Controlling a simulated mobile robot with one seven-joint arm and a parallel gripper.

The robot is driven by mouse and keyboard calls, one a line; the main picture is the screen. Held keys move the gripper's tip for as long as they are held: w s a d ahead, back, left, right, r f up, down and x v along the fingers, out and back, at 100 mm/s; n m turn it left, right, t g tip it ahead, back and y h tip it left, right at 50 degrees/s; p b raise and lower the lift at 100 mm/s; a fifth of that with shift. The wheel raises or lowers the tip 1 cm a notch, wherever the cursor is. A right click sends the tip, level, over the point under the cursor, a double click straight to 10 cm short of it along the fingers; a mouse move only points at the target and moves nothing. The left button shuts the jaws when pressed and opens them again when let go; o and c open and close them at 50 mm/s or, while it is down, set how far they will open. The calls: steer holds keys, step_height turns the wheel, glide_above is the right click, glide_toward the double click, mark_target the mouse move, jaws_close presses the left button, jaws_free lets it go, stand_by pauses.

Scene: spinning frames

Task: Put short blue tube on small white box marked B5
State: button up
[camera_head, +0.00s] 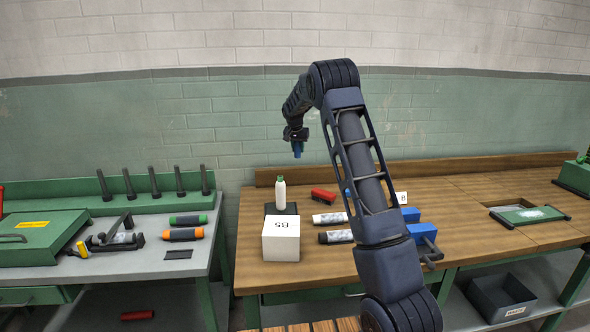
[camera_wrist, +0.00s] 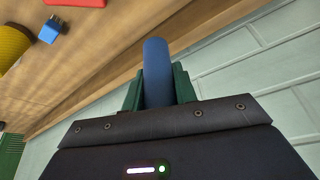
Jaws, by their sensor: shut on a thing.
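My gripper (camera_head: 297,141) is in the air above the back of the wooden bench, to the right of and higher than the white box. It is shut on the short blue tube (camera_head: 297,150), which hangs below the fingers. In the wrist view the blue tube (camera_wrist: 156,72) sits between the green fingers of my gripper (camera_wrist: 158,88). The small white box marked B5 (camera_head: 281,243) stands at the front left of the wooden bench. Its top looks bare.
A white bottle with a green cap (camera_head: 280,194) stands just behind the box on a dark pad. A red tool (camera_head: 323,196) and several dark and white cylinders (camera_head: 330,218) lie right of the box. A blue vise (camera_head: 423,233) is farther right. A grey bench (camera_head: 150,262) is at left.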

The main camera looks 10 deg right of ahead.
steer(key=s+a+r, duration=0.4)
steer(key=s, duration=0.3)
step_height(320, 180, up, 8)
steer(key=f+m, duration=0.1)
steer(key=m, duration=0.1)
glide_above(285, 221)
steer(key=s+a, duration=0.1)
steer(key=s, duration=0.1)
steer(key=shift+h, duration=0.4)
step_height(285, 221, down, 19)
steer(key=shift+w+f, duration=0.15)
steer(key=shift+f, duration=0.2)
steer(key=o, duration=1)
steer(key=shift+c, duration=0.2)
steer(key=shift+r, duration=0.1)
